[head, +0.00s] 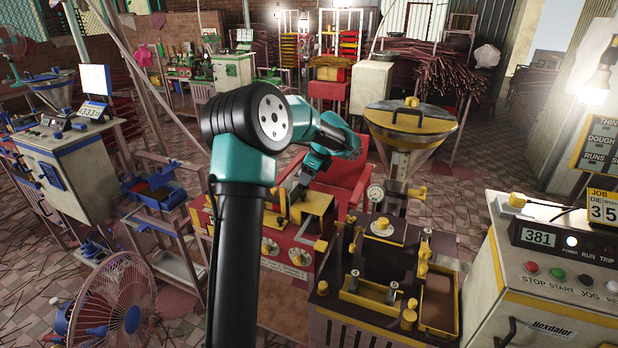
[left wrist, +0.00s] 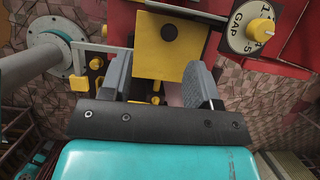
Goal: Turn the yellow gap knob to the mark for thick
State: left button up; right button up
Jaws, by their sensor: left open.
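The yellow gap knob (left wrist: 260,31) sits at the upper right of the left wrist view, on a white round dial (left wrist: 238,38) lettered GAP with numbers around it. Which number the knob points to is hard to read. My left gripper (left wrist: 160,88) is open and empty, its two grey fingers apart from the knob, which lies up and to the right of them. In the head view my left gripper (head: 290,207) hangs by a yellow box-like part of the red machine (head: 340,203). My right gripper is out of view.
A yellow block with a dark round centre (left wrist: 172,40) stands just past my left fingers. A grey pipe with a round flange (left wrist: 50,55) is at left. A funnel hopper (head: 408,135), a dark tool bench (head: 385,265) and a control cabinet (head: 545,280) stand to the right.

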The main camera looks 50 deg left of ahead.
pick_arm(q)
jog(key=shift+s+d, duration=0.65)
jog(key=shift+d, duration=0.1)
jog(key=d+f+n+h, duration=0.2)
jog(key=d+f+n, duration=0.3)
jog(key=d, duration=0.6)
jog(key=s+d+f+n+h, duration=0.15)
jog(key=d+f+n, duration=0.4)
jog(key=d, duration=0.55)
jog(key=d+f+n+h, duration=0.2)
jog(key=d+f+n, duration=0.35)
jog(key=d, duration=0.55)
jog(key=s+d+f+t+h, duration=0.1)
jog(key=s+d+f, duration=0.1)
jog(key=s+f, duration=0.6)
jog(key=s+d+f+m+t+h, duration=0.1)
jog(key=s+d+f, duration=0.1)
jog(key=s+f, duration=0.5)
notch_tip(320, 180, down, 6)
jog(key=shift+s+d+r+t, duration=0.1)
jog(key=shift+s+d+t, duration=0.05)
jog(key=shift+s+t, duration=0.2)
